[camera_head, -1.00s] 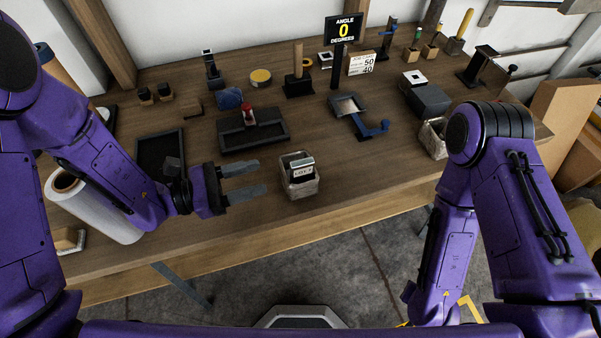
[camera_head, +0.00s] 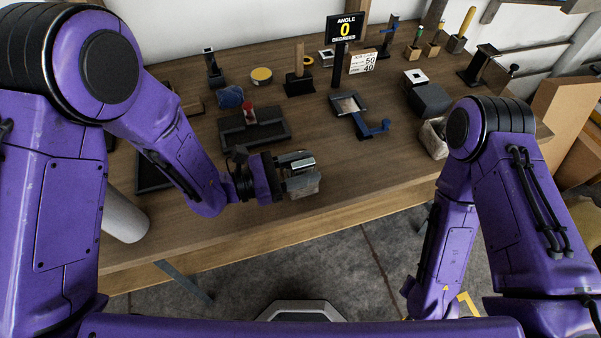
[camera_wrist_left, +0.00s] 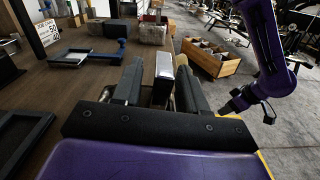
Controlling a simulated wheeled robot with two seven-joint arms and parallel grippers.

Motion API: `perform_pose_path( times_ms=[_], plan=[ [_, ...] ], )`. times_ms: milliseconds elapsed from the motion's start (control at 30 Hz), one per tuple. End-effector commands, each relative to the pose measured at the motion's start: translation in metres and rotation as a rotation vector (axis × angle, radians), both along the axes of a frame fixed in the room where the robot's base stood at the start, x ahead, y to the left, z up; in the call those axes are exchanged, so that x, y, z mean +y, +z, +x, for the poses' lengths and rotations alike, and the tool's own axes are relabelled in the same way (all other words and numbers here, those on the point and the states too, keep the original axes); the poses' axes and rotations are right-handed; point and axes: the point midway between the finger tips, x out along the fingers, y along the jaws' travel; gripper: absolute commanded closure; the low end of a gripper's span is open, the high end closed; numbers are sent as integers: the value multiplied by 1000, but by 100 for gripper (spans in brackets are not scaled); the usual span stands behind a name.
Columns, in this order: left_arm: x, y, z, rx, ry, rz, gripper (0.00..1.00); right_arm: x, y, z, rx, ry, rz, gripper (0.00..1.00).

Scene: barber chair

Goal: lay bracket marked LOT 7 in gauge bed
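A pale metal bracket (camera_wrist_left: 163,68) stands between the two fingers of my left gripper (camera_wrist_left: 162,88) in the left wrist view. Gaps show on both sides, so the gripper looks open around it. In the head view my left gripper (camera_head: 298,170) is over a small worn grey box (camera_head: 306,187) and mostly hides the bracket. The bracket's label is not readable now. A black fixture with a red knob (camera_head: 252,127) and a blue-handled frame (camera_head: 349,104) lie behind; I cannot tell which is the gauge bed. My right gripper (camera_wrist_left: 238,104) hangs off the table, its fingers unclear.
The "ANGLE 0 DEGREES" display (camera_head: 346,30) stands behind the blue-handled frame. A dark block (camera_head: 430,100) and another worn box (camera_head: 434,138) are at the right. A white roll (camera_head: 124,218) is at the left front.

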Motion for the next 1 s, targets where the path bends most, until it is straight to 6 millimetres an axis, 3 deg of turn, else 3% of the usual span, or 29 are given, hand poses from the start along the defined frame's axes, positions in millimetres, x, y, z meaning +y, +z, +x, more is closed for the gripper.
perform_pose_path(
  times_ms=[33,100,133,1000],
  plan=[
    [0,0,0,0,0,0,76,0,0,0,0,0,0,57],
    [0,0,0,-1,0,0,99,0,0,0,0,0,0,57],
    [0,0,0,-1,0,0,100,0,0,0,0,0,0,57],
    [1,0,0,-1,1,0,100,0,0,0,0,0,0,57]
  ],
)
